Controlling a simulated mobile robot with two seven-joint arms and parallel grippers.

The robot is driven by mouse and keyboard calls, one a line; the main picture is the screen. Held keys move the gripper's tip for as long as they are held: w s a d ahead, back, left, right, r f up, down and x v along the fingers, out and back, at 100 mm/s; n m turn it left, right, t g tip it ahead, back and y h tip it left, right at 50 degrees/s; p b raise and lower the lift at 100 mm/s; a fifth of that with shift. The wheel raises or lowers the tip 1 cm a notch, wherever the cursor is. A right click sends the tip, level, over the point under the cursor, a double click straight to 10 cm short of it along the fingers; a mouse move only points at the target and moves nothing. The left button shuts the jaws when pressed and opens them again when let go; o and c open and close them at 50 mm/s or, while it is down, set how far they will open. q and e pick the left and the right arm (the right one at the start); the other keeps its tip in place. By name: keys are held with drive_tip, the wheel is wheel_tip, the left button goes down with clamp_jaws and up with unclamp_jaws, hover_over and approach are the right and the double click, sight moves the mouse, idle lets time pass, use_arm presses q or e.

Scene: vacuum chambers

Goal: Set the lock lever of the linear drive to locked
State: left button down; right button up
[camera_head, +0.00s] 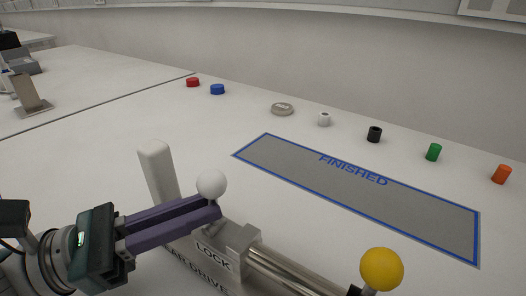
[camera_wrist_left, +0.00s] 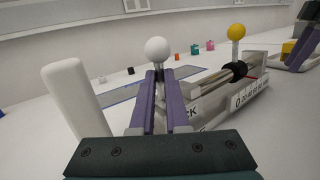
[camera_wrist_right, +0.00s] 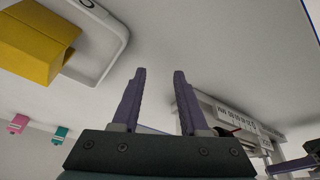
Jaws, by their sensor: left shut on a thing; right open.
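The linear drive (camera_head: 285,272) lies at the bottom of the head view, with a LOCK label (camera_head: 213,255) on its side. Its lock lever has a white ball knob (camera_head: 211,184), which also shows in the left wrist view (camera_wrist_left: 157,48). My left gripper (camera_head: 212,208) is shut on the lever just below the knob; in the left wrist view its fingers (camera_wrist_left: 160,78) flank the stem. A second knob, yellow (camera_head: 381,269), stands farther right on the drive. My right gripper (camera_wrist_right: 160,75) is open and empty in its wrist view, with the drive (camera_wrist_right: 225,112) to its right.
A white upright post (camera_head: 155,170) stands close behind my left gripper. A grey FINISHED mat (camera_head: 350,190) lies behind the drive, with several small coloured pieces beyond it.

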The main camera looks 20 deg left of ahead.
use_arm(q)
drive_tip(key=shift+s+a+f, duration=0.1)
drive_tip(key=shift+s+f, duration=0.05)
use_arm(e)
drive_tip(key=shift+s+f, duration=0.3)
drive_tip(key=shift+s, duration=0.05)
use_arm(q)
drive_tip(key=shift+a+n, duration=0.1)
drive_tip(key=shift+n, duration=0.4)
use_arm(e)
drive_tip(key=shift+s+f, duration=0.1)
drive_tip(key=shift+f, duration=0.05)
use_arm(q)
drive_tip(key=shift+t, duration=0.3)
drive_tip(key=c, duration=1.2)
unclamp_jaws()
